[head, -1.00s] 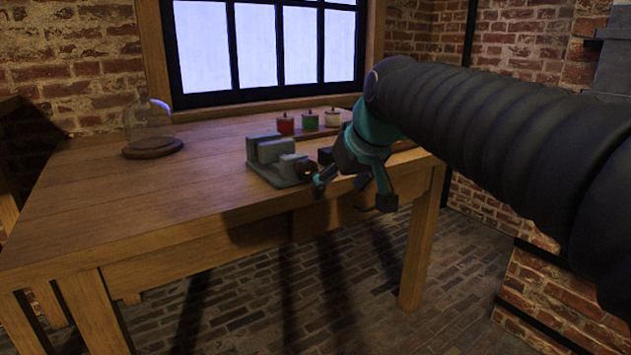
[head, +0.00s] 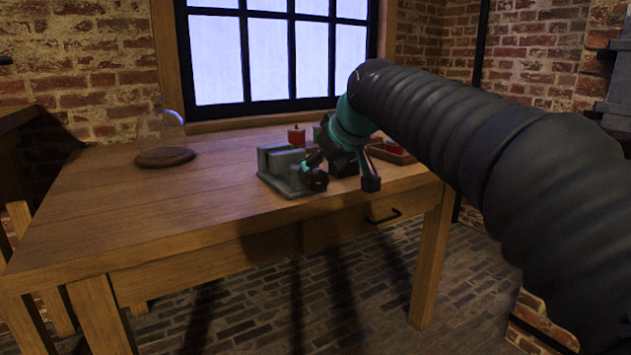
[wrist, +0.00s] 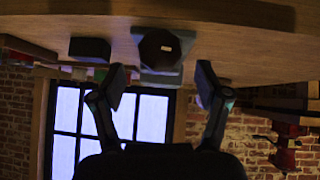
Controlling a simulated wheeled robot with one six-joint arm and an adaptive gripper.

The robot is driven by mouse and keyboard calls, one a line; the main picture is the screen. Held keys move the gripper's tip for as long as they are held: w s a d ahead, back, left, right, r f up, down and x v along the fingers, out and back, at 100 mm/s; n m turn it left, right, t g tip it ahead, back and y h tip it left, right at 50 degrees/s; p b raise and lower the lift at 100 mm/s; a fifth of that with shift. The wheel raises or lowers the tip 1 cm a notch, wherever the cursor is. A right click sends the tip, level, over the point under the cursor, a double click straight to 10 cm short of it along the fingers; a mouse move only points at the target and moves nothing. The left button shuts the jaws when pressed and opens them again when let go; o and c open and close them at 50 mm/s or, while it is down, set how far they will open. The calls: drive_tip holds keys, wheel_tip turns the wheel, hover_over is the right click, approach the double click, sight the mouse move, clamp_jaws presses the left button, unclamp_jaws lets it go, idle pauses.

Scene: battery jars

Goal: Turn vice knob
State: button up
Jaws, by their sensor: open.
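The grey-green vice (head: 280,168) stands on the wooden table. Its dark round knob (head: 316,180) is on the near right side. In the wrist view, which is upside down, the knob (wrist: 160,48) appears as a dark faceted disc with a small pale mark, ahead of and between my fingertips. My gripper (head: 342,174) is at the vice's right, its left finger overlapping the knob's area in the head view. In the wrist view, my gripper (wrist: 163,84) has its two fingers wide apart with nothing between them. I cannot tell whether a finger touches the knob.
A red jar (head: 296,136) stands behind the vice; a green one is mostly hidden by my arm. A tray (head: 393,155) with red contents lies to the right. A glass dome (head: 162,135) stands at the left. The table's front left is clear.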

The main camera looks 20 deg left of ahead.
sight(321, 171)
drive_tip(key=x, duration=0.5)
drive_tip(key=c, duration=1.2)
drive_tip(key=shift+o, duration=0.2)
drive_tip(key=shift+r, duration=0.15)
